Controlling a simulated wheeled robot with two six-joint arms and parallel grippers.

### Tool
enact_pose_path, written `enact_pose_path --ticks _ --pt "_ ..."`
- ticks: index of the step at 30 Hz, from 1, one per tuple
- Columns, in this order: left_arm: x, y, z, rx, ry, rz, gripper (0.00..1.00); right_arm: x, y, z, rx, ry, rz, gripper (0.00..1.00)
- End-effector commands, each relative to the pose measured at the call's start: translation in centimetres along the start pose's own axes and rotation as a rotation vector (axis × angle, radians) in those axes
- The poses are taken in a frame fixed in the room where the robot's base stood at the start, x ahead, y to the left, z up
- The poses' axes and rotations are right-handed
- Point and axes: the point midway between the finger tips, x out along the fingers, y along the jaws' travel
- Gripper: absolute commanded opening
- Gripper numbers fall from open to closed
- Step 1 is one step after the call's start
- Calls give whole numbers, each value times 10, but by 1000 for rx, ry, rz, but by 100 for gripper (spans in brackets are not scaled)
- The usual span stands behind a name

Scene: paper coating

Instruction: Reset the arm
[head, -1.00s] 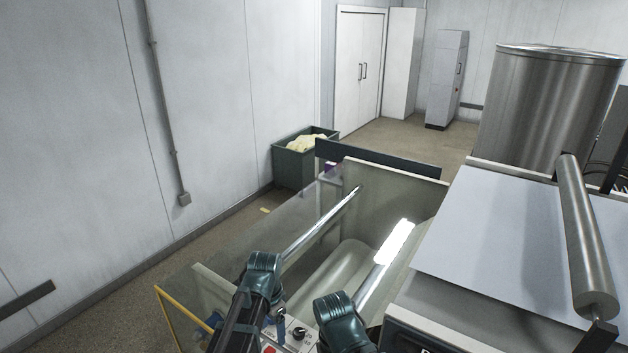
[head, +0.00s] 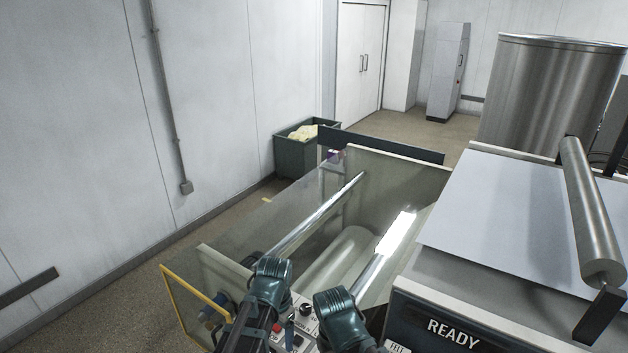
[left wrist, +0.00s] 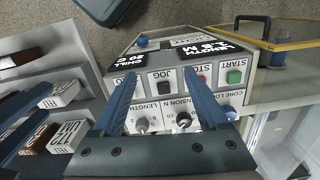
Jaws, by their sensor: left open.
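My left gripper (left wrist: 163,98) shows in the left wrist view as two blue fingers spread apart with nothing between them. I cannot tell how far the fingertips are from the panel. In the head view, dark teal links of my arms (head: 270,283) stand at the bottom, in front of the same panel (head: 305,322).
The coating machine (head: 520,215), with a READY display, stands at the right with a metal roller (head: 592,210). A clear guard with a yellow frame (head: 190,305) and a shiny bar lie in front of me. A green bin (head: 295,155) is by the wall. Floor is clear at the left.

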Motion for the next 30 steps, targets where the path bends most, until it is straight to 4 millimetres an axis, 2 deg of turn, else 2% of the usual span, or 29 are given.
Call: enact_pose_path --ticks 1,5,9,13,18,30 --pt "18 8 4 -16 -4 -3 76 18 -2 -1 -1 0 0 50" --pt "47 26 14 -79 -16 -12 76 47 -4 -3 -2 1 1 50" --pt "88 50 28 -170 -32 -31 76 88 -8 -6 -4 2 1 50" --pt "115 67 39 -248 -41 -47 76 115 -10 -8 -6 2 2 50" --pt "130 78 47 -308 -48 -61 76 131 -12 -8 -7 3 2 50" --pt "130 80 48 -325 -50 -64 76 131 -12 -8 -7 2 2 50"
